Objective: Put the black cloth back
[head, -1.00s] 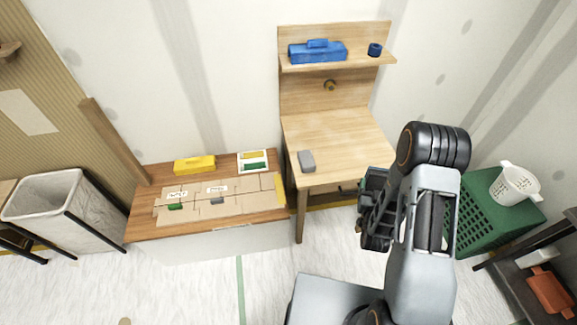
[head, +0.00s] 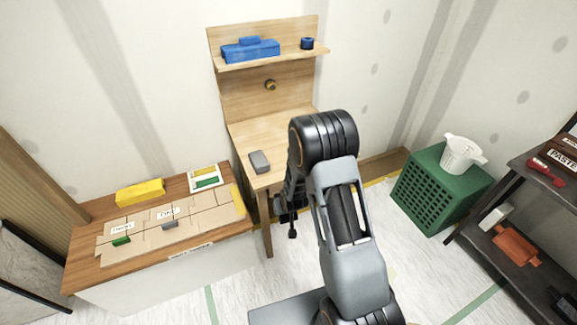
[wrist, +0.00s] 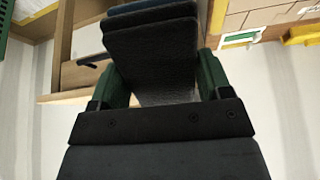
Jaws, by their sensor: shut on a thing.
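The black cloth (wrist: 155,50) is a folded dark slab in the wrist view, with a dark blue layer along its far edge. My gripper (wrist: 163,80) is shut on it, with a green finger pad on each side. In the head view my gripper (head: 287,205) hangs in front of the wooden desk (head: 275,130), partly hidden by my arm. I cannot clearly tell the cloth from the gripper there.
A low table (head: 82,262) with cardboard pieces and a yellow block (head: 140,192) stands left. A grey block (head: 259,162) lies on the desk. A green crate (head: 440,190) bearing a white container (head: 462,153) and a dark shelf rack (head: 505,245) stand right. Floor shows between desk and crate.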

